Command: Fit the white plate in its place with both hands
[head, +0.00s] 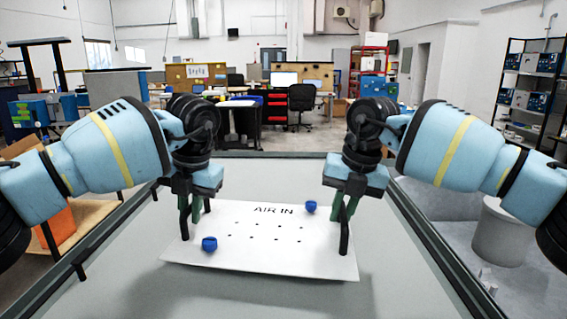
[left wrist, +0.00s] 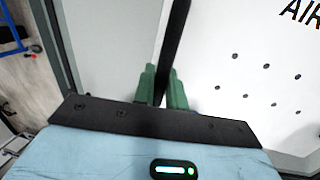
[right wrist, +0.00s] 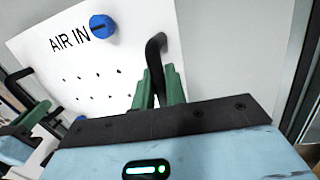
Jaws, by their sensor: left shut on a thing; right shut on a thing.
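The white plate (head: 262,256) is marked "AIR IN" and has rows of small dark holes. Two blue knobs sit on it, one at its near left (head: 209,244) and one at its far right (head: 311,206). My left gripper (head: 190,208) is shut on the black handle (left wrist: 175,40) at the plate's left side. My right gripper (head: 345,210) is shut on the black handle (right wrist: 155,48) at its right side. The plate appears slightly above the grey surface, with a shadow at its near edge. The gap under it is hidden.
A wide grey surface (head: 130,280) with dark raised edges lies beneath the plate, clear around it. Desks, a black chair (head: 302,98) and shelves are far behind.

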